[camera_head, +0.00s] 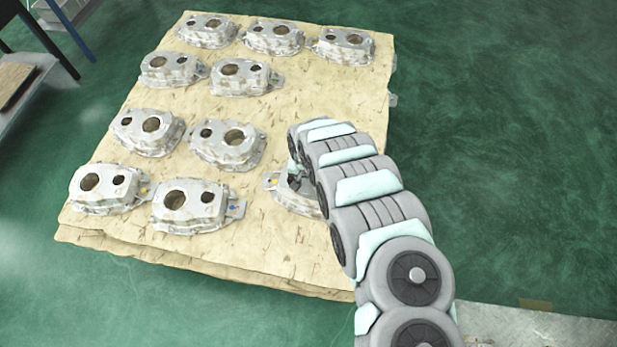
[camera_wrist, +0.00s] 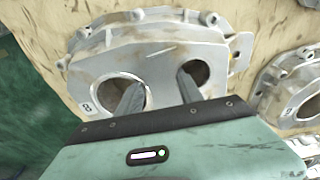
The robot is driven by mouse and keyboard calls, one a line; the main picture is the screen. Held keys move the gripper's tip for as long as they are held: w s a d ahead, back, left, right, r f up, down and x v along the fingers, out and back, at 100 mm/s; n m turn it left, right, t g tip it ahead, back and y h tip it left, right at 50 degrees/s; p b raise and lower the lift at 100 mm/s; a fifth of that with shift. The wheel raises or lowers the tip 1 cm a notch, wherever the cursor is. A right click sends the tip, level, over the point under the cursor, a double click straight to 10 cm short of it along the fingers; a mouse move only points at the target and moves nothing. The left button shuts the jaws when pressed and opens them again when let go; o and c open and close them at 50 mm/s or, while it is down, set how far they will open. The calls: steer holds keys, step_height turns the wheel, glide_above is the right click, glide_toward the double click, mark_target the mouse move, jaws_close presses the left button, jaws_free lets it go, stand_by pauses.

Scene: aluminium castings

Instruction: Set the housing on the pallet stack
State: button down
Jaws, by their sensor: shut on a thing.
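The held silver cast-aluminium housing (camera_head: 284,199) is at the near right part of the pallet stack (camera_head: 345,100), partly hidden behind my arm in the head view. In the wrist view the same housing (camera_wrist: 150,65) has two round openings and a mark like an 8 near its left corner. My gripper (camera_wrist: 158,85) is shut on this housing, with one finger at each opening. In the head view my gripper (camera_head: 299,181) is mostly covered by the arm. The housing looks level and at or close to the top sheet; I cannot tell whether it touches.
Several similar housings stand in rows on the stack; the closest is a housing (camera_head: 197,207) to the left of the held one. A neighbouring housing (camera_wrist: 289,92) shows at the right in the wrist view. The green floor (camera_head: 500,130) right of the stack is clear.

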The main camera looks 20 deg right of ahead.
mark_target(307, 184)
steer(key=shift+w+f, duration=0.1)
steer(key=shift+f, duration=0.3)
steer(key=c, duration=0.8)
jaws_free()
steer(key=shift+f, duration=0.1)
steer(key=shift+o, duration=0.2)
step_height(307, 184, up, 12)
steer(key=p, duration=0.4)
steer(key=shift+s+a, duration=0.35)
steer(key=shift+s, duration=0.05)
